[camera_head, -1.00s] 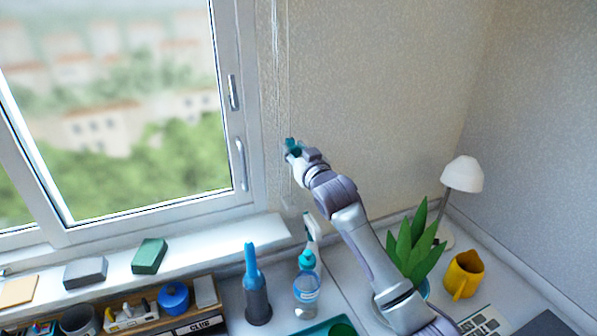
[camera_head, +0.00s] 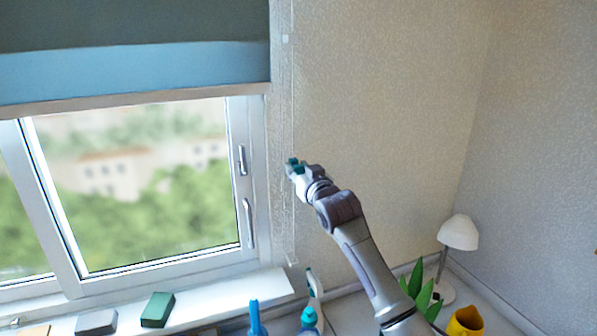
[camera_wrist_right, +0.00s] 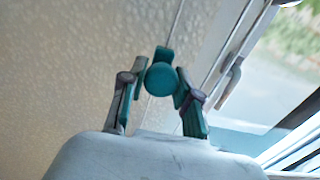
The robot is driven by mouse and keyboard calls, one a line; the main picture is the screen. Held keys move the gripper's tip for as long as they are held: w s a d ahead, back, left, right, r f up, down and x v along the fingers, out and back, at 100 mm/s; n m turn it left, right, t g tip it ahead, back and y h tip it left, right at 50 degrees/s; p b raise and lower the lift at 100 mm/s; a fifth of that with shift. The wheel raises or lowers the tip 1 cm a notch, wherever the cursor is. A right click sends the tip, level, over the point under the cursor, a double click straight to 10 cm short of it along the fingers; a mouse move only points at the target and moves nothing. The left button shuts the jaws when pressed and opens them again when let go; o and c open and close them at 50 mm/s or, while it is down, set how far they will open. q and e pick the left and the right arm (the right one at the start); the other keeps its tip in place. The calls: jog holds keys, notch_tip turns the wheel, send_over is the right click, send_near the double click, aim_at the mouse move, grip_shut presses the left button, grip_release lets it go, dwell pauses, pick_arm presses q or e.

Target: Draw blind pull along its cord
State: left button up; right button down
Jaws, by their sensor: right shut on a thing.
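The blind (camera_head: 140,65) is dark grey with a blue lower band and a pale bottom rail; it covers the upper window in the head view. Its thin cord (camera_head: 291,120) hangs just right of the window frame; it also shows in the wrist view (camera_wrist_right: 177,32). My right gripper (camera_head: 293,164) is at the cord, level with the upper window handle. In the wrist view its fingers (camera_wrist_right: 160,85) are closed around a round teal piece, seemingly the blind pull (camera_wrist_right: 161,79), in line with the cord. My left gripper is out of view.
The window handles (camera_head: 249,222) stand close left of my right gripper. The sill holds a green block (camera_head: 157,309) and a grey block (camera_head: 97,322). A white lamp (camera_head: 459,232), plant (camera_head: 425,292) and yellow mug (camera_head: 466,321) stand lower right. The wall right of the cord is bare.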

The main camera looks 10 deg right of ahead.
jog(key=c, duration=0.8)
grip_release()
jog(key=shift+c, duration=0.2)
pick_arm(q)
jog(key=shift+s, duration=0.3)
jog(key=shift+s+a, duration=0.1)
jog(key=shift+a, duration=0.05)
pick_arm(e)
jog(key=shift+f, duration=0.1)
jog(key=s+d, duration=0.2)
jog(key=s, duration=0.9)
jog(key=shift+s+d, duration=0.2)
jog(key=shift+s, duration=0.2)
